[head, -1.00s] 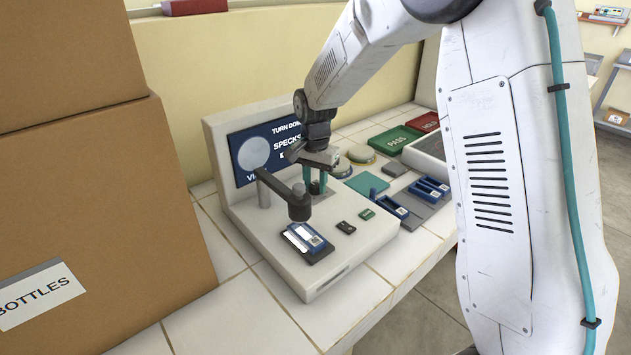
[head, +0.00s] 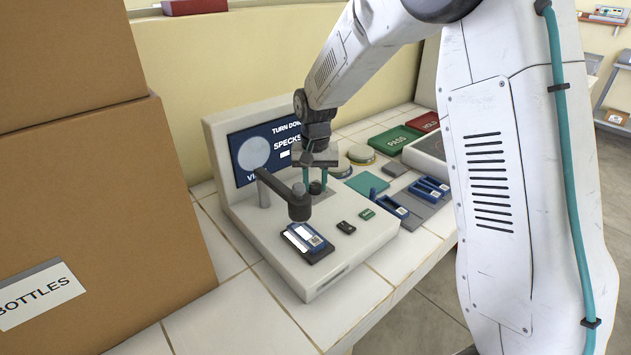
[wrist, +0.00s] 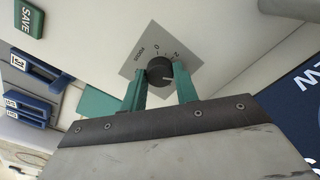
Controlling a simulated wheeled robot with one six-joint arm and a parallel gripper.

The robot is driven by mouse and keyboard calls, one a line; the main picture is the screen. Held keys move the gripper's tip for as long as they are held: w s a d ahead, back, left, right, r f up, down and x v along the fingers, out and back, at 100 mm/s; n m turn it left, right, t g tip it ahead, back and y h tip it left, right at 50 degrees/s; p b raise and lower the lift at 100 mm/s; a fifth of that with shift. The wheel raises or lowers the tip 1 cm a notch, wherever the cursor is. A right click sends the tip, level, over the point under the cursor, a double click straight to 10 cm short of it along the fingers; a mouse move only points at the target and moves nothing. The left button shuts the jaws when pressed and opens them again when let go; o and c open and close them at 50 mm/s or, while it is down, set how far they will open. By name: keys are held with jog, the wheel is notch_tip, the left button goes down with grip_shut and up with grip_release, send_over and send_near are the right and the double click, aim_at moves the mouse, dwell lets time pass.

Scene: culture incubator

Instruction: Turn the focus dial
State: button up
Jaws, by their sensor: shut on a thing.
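The focus dial (wrist: 159,69) is a black round knob on a grey plate (wrist: 139,62) marked FOCUS, with figures 0 and 2 readable. It also shows as a small dark knob in the head view (head: 316,187). My gripper (wrist: 160,82) is shut on the dial, with one teal finger on each side of it. In the head view my gripper (head: 316,180) points down at the instrument's top, behind the black viewing arm. A light pointer line shows on the dial's face; the fingers hide part of its sides.
The instrument's screen (head: 265,150) shows a grey disc and cut-off words. A blue slide holder (head: 308,240) lies under the viewing arm (head: 299,207). Small dark and green SAVE buttons (wrist: 27,18), blue holders (head: 430,187) and PASS pad (head: 396,140) lie right. A cardboard box (head: 100,200) stands left.

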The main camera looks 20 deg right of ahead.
aim_at(315, 185)
jog(key=n, duration=0.5)
jog(key=shift+n, duration=0.3)
jog(key=n, duration=0.4)
jog(key=shift+n, duration=0.3)
jog(key=shift+r, duration=0.1)
jog(key=o, duration=1)
jog(key=shift+c, duration=0.2)
notch_tip(315, 185, up, 8)
jog(key=shift+f, duration=0.15)
